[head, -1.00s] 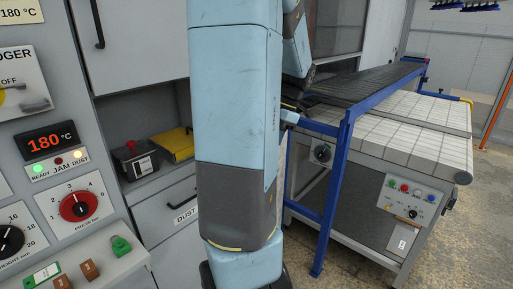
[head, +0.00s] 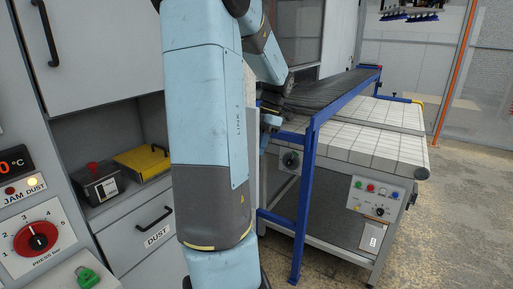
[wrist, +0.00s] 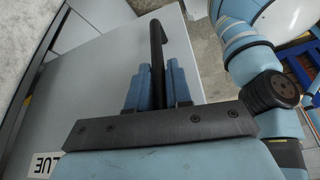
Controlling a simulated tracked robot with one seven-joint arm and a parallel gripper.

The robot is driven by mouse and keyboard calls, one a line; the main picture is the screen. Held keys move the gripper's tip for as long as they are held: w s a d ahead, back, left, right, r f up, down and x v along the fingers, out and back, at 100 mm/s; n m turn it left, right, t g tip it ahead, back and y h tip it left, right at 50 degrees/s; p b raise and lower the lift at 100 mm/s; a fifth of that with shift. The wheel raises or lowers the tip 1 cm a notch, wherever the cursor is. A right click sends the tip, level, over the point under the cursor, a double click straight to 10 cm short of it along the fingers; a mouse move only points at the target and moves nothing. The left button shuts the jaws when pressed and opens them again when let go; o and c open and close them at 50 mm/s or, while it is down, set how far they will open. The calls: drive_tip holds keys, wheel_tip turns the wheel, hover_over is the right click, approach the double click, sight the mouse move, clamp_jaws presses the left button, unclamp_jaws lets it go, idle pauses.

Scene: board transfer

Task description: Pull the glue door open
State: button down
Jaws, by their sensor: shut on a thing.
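The glue door (wrist: 100,85) is a plain grey panel in the wrist view, with part of a label (wrist: 45,164) reading "UE" at its lower left. A black bar handle (wrist: 157,42) stands on the panel near its right edge. My gripper (wrist: 158,75) is shut on the handle, with one blue finger on each side of it. Concrete floor shows beyond the door's right edge. How far the door is open I cannot tell. In the head view my arm hides the gripper and the handle.
A blue-framed roller conveyor (head: 303,200) and a white-topped table with a control panel (head: 377,198) stand close right of my arm. At left are the dust drawer (head: 140,225), a shelf with a yellow case (head: 142,163), and a press knob (head: 37,238). Floor is free at far right.

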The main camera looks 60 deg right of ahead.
drive_tip(key=c, duration=1.1)
unclamp_jaws()
drive_tip(key=shift+r, duration=0.1)
drive_tip(key=v, duration=1.3)
drive_tip(key=shift+d+r, duration=0.15)
drive_tip(key=shift+r, duration=0.05)
